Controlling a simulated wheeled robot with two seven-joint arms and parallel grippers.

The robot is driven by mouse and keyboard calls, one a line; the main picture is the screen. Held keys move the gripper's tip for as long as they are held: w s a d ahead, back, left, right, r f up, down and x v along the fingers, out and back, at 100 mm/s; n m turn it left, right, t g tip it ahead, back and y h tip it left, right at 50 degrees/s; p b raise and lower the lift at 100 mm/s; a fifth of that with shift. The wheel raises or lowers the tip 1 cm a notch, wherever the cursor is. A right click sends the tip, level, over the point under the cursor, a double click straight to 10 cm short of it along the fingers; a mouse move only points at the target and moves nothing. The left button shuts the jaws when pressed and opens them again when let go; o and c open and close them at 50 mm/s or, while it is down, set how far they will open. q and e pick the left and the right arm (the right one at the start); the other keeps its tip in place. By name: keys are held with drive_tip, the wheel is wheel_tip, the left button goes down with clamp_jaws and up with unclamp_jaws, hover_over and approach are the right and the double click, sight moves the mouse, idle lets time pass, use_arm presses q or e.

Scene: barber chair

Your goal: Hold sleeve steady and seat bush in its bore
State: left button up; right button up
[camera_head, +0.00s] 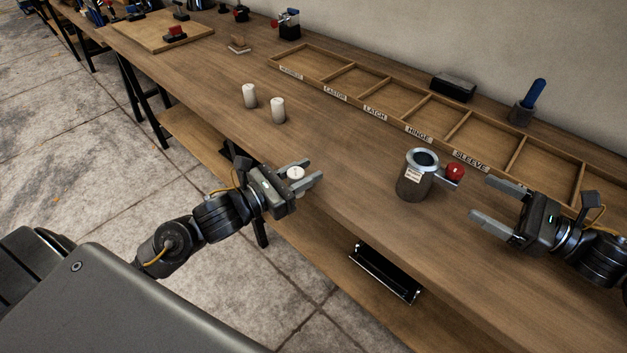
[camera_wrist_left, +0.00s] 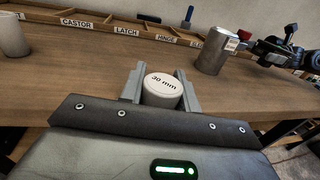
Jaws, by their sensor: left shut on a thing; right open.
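The sleeve (camera_head: 413,184) is a grey metal cylinder with an open bore at its top, a paper label and a red knob (camera_head: 454,172) on its side. It stands upright on the bench and also shows in the left wrist view (camera_wrist_left: 209,56). My left gripper (camera_head: 307,177) is shut on a white bush (camera_wrist_left: 162,92) marked "30 mm", near the bench's front edge and left of the sleeve. The bush's lower part is hidden in the wrist view. My right gripper (camera_head: 482,201) is open and empty, right of the sleeve and apart from it.
Two white cylinders (camera_head: 249,96) (camera_head: 278,110) stand on the bench to the left. A labelled wooden compartment tray (camera_head: 365,112) runs along the back. A black block (camera_head: 453,87) and a blue-handled tool (camera_head: 533,93) stand behind it. The bench between bush and sleeve is clear.

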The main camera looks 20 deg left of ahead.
sight(437, 173)
use_arm(q)
drive_tip(key=w+d+r+m+g+h, duration=0.15)
drive_tip(key=w+d+r, duration=0.25)
drive_tip(key=d+r, duration=0.5)
drive_tip(key=w+d+r+m+g+h, duration=0.1)
drive_tip(key=w+d+r+m+h, duration=0.25)
drive_tip(key=r, duration=0.95)
drive_tip(key=w+d+r+g, duration=0.1)
drive_tip(key=d+r+g, duration=0.15)
drive_tip(key=d, duration=0.65)
use_arm(e)
drive_tip(key=shift+d, duration=0.1)
use_arm(q)
drive_tip(key=shift+n+t, duration=0.6)
drive_tip(key=shift+t, duration=0.1)
drive_tip(key=f, duration=0.1)
drive_tip(key=w+d+f, duration=0.1)
drive_tip(key=w+f, duration=0.1)
drive_tip(key=f, duration=0.1)
drive_tip(key=shift+w+d, duration=0.25)
drive_tip(key=shift+d, duration=0.05)
use_arm(e)
drive_tip(key=x, duration=1.2)
drive_tip(key=c, duration=1.3)
